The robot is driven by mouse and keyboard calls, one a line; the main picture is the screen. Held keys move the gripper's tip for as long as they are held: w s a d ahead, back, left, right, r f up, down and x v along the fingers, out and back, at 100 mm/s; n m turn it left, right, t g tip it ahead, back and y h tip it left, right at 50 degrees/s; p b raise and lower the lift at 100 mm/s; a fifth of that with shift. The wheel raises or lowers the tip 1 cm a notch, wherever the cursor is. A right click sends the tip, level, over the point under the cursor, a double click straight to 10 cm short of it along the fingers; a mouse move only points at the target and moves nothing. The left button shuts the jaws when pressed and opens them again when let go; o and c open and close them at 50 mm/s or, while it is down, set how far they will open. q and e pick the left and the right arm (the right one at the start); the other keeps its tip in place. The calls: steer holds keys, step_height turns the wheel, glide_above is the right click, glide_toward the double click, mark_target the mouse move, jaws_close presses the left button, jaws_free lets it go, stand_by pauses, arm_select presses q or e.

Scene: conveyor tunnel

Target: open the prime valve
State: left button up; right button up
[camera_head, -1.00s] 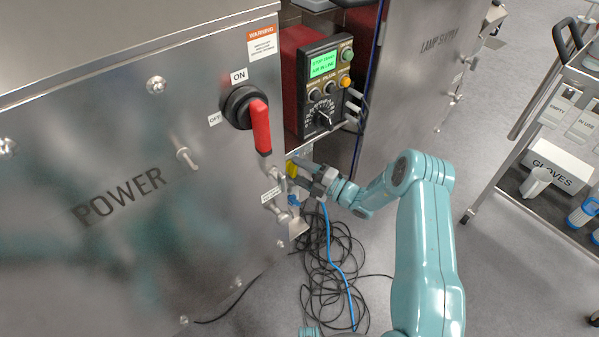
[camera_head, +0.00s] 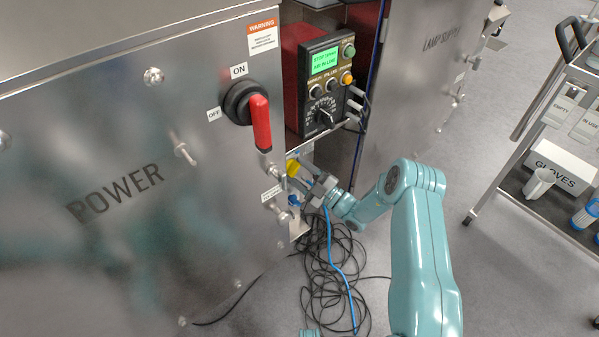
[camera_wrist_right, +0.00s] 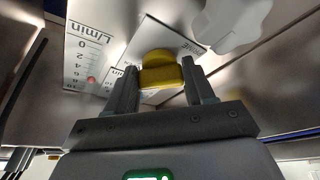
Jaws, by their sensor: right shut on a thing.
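The pipe behind the handle is hidden. My left gripper is not in view.
The red lever (camera_head: 261,122) and a control box (camera_head: 325,85) with a green screen are close above my gripper. A flow scale (camera_wrist_right: 85,62) is beside the handle. Black cables (camera_head: 330,270) lie on the floor below. A trolley (camera_head: 500,185) stands at right.

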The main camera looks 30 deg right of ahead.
stand_by(0.3)
steer(key=o, duration=1)
steer(key=shift+o, duration=0.2)
steer(key=p+v, duration=0.1)
steer(key=v, duration=1.5)
steer(key=shift+s+p, duration=0.15)
steer(key=shift+p, duration=0.25)
